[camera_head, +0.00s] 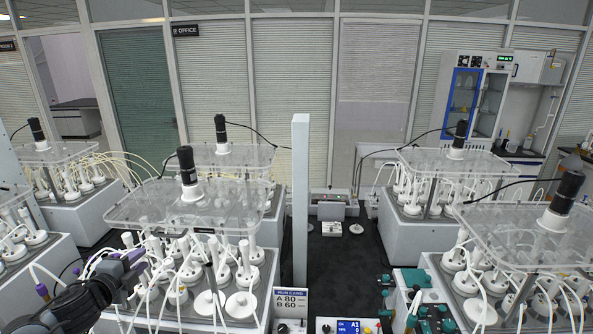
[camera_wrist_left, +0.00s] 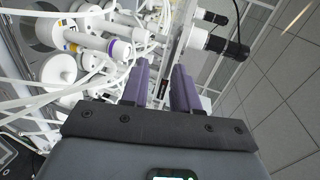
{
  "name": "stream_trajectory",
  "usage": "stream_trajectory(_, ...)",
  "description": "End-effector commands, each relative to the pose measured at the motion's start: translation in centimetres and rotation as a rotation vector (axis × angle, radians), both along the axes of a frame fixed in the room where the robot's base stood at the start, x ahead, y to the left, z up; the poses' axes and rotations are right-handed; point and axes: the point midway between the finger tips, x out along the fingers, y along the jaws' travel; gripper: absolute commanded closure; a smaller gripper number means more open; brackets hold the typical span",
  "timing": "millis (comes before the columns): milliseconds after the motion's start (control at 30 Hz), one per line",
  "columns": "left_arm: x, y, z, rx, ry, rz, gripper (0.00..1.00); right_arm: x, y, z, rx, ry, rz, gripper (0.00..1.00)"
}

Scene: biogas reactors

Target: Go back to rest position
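My left gripper (camera_head: 136,262) is at the lower left of the head view, beside the front left reactor unit (camera_head: 262,280) and its white bottles and tubes. In the left wrist view the two purple fingers of the left gripper (camera_wrist_left: 162,68) stand apart with nothing held between them. White bottles with coloured rings (camera_wrist_left: 92,44) and loose tubes lie beyond and to the left of the fingers. I cannot tell whether the fingers touch any tube. My right gripper does not show in either view.
Reactor units with clear top plates (camera_head: 190,207) and black-topped motors (camera_head: 188,172) stand left and right. A white post (camera_head: 300,200) rises in the middle. A sign (camera_head: 290,302) and a control box (camera_head: 347,326) are at front.

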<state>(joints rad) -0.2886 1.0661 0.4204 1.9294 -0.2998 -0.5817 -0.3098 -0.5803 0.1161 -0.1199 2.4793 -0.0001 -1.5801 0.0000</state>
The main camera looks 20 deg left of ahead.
Motion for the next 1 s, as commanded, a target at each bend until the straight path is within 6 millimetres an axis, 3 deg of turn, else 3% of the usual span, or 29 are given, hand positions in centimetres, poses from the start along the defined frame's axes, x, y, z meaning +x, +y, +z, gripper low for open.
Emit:
stream_trajectory(67, -0.9, -0.6, -2.6, -0.053, 0.037, 0.005, 0.70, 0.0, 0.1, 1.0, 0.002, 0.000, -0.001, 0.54)
stream_trajectory(167, -2.5, -3.2, -6.9, -0.144, 0.088, -0.005, 0.70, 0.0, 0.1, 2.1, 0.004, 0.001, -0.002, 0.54)
stream_trajectory(333, -7.1, -11.4, -14.6, -0.368, 0.191, 0.014, 0.70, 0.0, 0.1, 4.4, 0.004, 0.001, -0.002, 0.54)
stream_trajectory(400, -9.6, -15.5, -17.0, -0.478, 0.240, 0.050, 0.70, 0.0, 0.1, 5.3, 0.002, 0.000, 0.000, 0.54)
stream_trajectory(500, -13.3, -21.8, -18.9, -0.650, 0.314, 0.130, 0.70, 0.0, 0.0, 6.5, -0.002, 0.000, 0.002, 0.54)
stream_trajectory(600, -17.0, -27.8, -19.1, -0.826, 0.394, 0.236, 0.70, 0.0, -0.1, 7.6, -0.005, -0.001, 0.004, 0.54)
stream_trajectory(733, -21.2, -34.2, -17.6, -1.035, 0.505, 0.397, 0.70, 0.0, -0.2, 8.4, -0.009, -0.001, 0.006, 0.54)
stream_trajectory(833, -23.4, -36.4, -16.5, -1.123, 0.573, 0.507, 0.70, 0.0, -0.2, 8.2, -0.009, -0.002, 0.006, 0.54)
stream_trajectory(1000, -25.9, -36.1, -16.2, -1.139, 0.646, 0.651, 0.70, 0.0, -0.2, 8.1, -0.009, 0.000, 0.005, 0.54)
